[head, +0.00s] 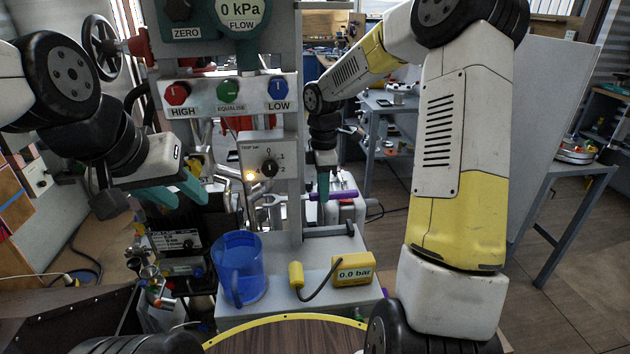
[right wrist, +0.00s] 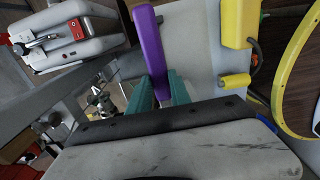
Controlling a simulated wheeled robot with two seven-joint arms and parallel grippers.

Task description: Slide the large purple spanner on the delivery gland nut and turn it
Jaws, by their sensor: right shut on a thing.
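I cannot make out the delivery gland nut in either view; the spanner's jaw end is not clearly visible.
The panel carries red, green and blue knobs (head: 229,91) and a selector dial (head: 269,168). A blue jug (head: 240,272) and a yellow 0.0 bar gauge (head: 353,270) stand on the grey bench. Pipes crowd the space behind the panel.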

